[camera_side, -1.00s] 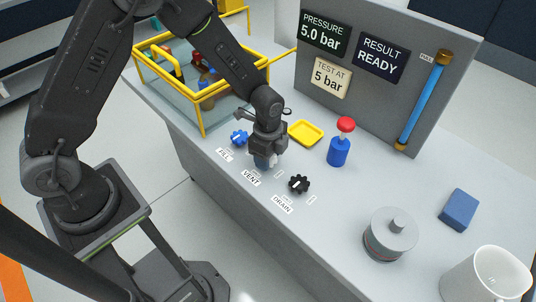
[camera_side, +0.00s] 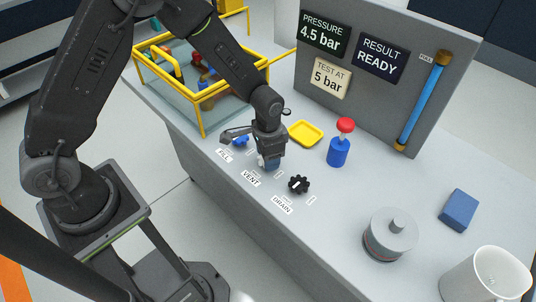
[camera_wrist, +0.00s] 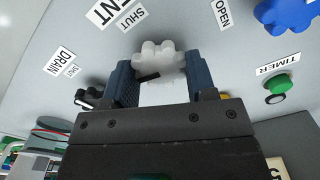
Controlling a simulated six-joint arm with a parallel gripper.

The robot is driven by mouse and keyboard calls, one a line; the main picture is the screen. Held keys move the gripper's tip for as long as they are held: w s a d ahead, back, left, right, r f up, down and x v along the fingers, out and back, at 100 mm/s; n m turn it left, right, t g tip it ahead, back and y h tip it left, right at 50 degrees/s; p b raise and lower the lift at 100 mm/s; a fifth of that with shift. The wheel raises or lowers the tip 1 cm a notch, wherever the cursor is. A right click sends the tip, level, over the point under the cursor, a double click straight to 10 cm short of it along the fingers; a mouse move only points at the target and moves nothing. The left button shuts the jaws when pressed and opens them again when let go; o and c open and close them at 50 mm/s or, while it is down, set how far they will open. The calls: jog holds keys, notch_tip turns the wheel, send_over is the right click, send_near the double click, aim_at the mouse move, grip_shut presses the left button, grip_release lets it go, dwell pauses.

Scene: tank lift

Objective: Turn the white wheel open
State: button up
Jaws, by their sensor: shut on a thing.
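The white wheel (camera_wrist: 160,56) is a lobed knob at the VENT label (camera_side: 251,179), with SHUT and OPEN labels beside it in the wrist view. A dark bar shows on its near side. My gripper (camera_side: 269,163) points down over it. Its two blue-grey fingers are shut on the wheel, one at each side, as the wrist view shows (camera_wrist: 163,72). In the side view the gripper hides most of the wheel.
The blue FILL wheel (camera_side: 241,140) and the black DRAIN wheel (camera_side: 299,184) sit close on either side. A blue pump with a red knob (camera_side: 339,150) and a yellow tray (camera_side: 306,133) stand behind. The PRESSURE display (camera_side: 325,33) reads 4.5 bar; RESULT (camera_side: 381,56) reads READY.

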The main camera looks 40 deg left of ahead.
jog(key=shift+n, duration=0.9)
jog(key=o, duration=0.9)
notch_tip(320, 180, up, 14)
jog(key=shift+f, duration=0.1)
